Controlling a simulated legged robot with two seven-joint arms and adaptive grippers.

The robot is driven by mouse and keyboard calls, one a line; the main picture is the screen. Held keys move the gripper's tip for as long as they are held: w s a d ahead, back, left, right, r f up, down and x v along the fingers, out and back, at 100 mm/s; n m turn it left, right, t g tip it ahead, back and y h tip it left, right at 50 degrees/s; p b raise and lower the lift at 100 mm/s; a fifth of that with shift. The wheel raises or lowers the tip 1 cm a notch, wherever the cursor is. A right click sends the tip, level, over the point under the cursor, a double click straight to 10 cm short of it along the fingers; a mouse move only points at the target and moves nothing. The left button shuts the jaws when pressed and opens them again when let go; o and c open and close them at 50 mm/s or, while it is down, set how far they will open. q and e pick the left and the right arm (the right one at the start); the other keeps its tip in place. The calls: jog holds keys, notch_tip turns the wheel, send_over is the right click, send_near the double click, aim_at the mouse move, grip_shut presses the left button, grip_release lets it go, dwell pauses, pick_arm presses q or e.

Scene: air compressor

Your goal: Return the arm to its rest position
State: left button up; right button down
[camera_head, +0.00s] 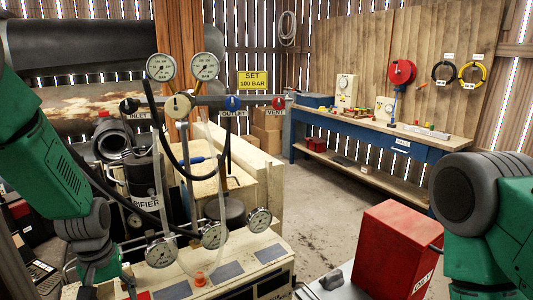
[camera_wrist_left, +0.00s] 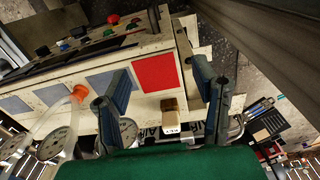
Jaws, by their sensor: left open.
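My left arm comes in from the left in the head view, bent downward. Its gripper (camera_head: 107,288) is at the bottom edge, over the left front of the compressor's cream panel (camera_head: 222,286), and partly cut off. In the left wrist view the two fingers of the gripper (camera_wrist_left: 160,80) are spread with nothing held between them. A red square (camera_wrist_left: 156,73) on the panel and a small cream-and-brown switch (camera_wrist_left: 170,116) show between them. Of my right arm only green and grey links show at the right of the head view; its gripper is out of frame.
Upright gauges (camera_head: 161,67), hoses and a valve bar with a blue knob (camera_head: 233,103) and red knob (camera_head: 279,102) rise beside the left arm. A red box (camera_head: 397,246) stands near my right arm. Open floor (camera_head: 325,215) lies before the blue workbench (camera_head: 370,135).

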pick_arm(q)
jog(key=s+d+f+m+y+b, duration=0.1)
jog(key=s+f+b, duration=0.1)
jog(key=s+f, duration=0.5)
jog(key=s+d+f+m+b, duration=0.2)
jog(key=s+f, duration=0.3)
jog(key=f, duration=0.4)
jog(key=s+d+f+m+b, duration=0.1)
jog(key=s+f, duration=0.3)
jog(key=s, duration=0.4)
jog(key=s+d+f+m+b, duration=0.1)
jog(key=s+f+m+b, duration=0.1)
jog(key=s+f, duration=0.2)
jog(key=shift+s+d+h, duration=0.35)
jog(key=shift+s+h, duration=0.05)
jog(key=shift+s, duration=1.5)
jog(key=shift+w+a+f, duration=0.1)
jog(key=shift+a+f, duration=0.05)
jog(key=shift+a, duration=0.15)
jog(key=shift+d, duration=0.1)
